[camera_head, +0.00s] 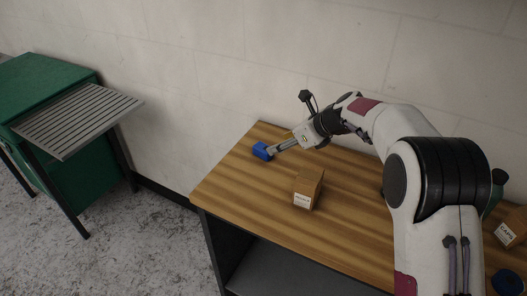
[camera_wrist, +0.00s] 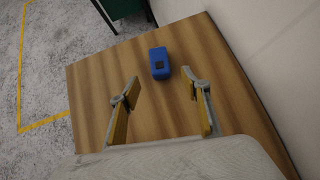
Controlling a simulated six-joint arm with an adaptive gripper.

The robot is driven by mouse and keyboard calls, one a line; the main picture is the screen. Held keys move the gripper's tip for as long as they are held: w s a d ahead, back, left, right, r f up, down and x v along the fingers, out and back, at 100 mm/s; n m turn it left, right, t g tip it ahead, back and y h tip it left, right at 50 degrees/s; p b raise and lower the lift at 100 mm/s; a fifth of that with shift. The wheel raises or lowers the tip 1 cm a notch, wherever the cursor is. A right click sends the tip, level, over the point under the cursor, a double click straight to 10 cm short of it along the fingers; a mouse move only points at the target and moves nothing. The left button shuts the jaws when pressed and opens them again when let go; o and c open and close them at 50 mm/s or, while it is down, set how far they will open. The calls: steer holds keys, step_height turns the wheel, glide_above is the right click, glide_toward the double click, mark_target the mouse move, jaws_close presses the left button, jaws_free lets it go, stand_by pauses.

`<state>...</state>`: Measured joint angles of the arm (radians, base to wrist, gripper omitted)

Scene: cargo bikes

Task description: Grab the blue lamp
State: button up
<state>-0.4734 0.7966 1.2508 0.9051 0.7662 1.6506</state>
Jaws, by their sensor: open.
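The blue lamp (camera_head: 262,151) is a small blue box-like piece lying on the wooden table (camera_head: 236,186), near its far left end. In the wrist view the blue lamp (camera_wrist: 159,63) shows a dark square on its face and lies just beyond the fingertips, between their lines. My gripper (camera_head: 284,147) reaches left over the table with its fingertips close to the lamp. In the wrist view my gripper (camera_wrist: 160,84) is open with nothing between its fingers. In the head view I cannot tell whether a finger touches the lamp.
A brown labelled box (camera_head: 308,188) stands on the table right of the lamp. Another labelled box (camera_head: 511,226) and a dark blue ring-shaped thing (camera_head: 507,282) are at the right. The wall (camera_head: 215,75) runs behind the table. A green cabinet (camera_head: 50,84) with a slatted shelf (camera_head: 78,120) stands left.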

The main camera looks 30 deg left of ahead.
mark_target(263, 151)
steer(key=shift+a+f, duration=0.3)
steer(key=shift+a, duration=0.05)
steer(key=shift+x, duration=1.25)
steer(key=shift+x, duration=2.6)
steer(key=shift+w, duration=0.1)
steer(key=c, duration=1.2)
